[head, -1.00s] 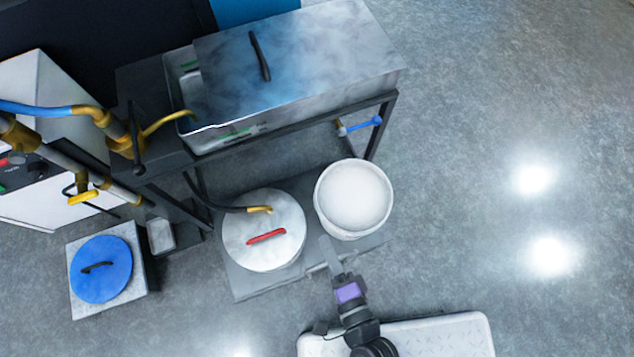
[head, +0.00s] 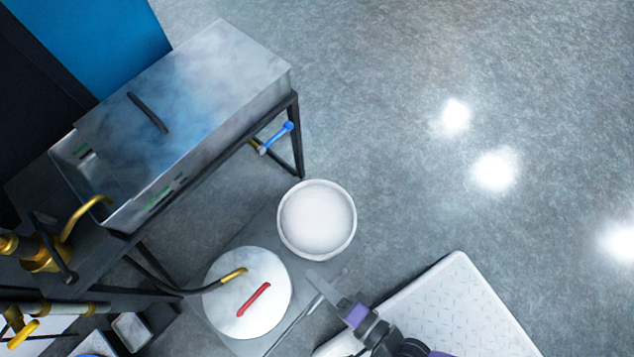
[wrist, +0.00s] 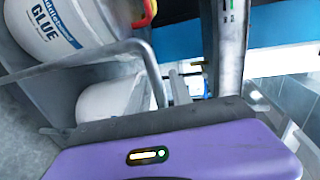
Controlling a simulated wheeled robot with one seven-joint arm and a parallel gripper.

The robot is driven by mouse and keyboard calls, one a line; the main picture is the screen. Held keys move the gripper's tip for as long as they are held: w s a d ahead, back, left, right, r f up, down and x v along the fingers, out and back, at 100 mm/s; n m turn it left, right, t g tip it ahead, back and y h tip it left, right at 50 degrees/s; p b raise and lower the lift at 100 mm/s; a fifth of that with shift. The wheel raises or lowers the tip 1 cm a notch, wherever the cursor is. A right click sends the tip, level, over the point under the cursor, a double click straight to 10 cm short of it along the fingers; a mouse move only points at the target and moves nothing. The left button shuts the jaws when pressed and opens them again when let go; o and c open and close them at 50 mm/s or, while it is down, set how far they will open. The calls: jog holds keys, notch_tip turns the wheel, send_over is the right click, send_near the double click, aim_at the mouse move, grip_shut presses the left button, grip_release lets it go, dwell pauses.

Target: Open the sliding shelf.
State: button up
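The sliding shelf (head: 225,345) is the low grey platform beside and partly under the steel-topped table. It carries a white bucket (head: 317,222) with an open or pale top and a lidded bucket (head: 240,300) with a red handle. A thin rail (head: 292,326) runs along its front edge. My gripper (head: 325,286) is at this rail, close to the white bucket. In the wrist view, a grey bar handle (wrist: 95,62) bends down toward my purple gripper body, and a bucket labelled GLUE (wrist: 60,28) stands behind it. Whether my fingers close around the rail cannot be told.
The steel-topped table (head: 190,90) has a dark frame, with a blue valve lever (head: 283,132) near its right leg. A black hose with a brass end (head: 232,274) reaches over the lidded bucket. Pipes crowd the left.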

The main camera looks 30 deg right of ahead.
dwell(0.3)
jog(key=p+v, duration=0.2)
jog(key=v, duration=0.5)
jog(key=shift+s, duration=0.4)
jog(key=shift+d+r, duration=0.1)
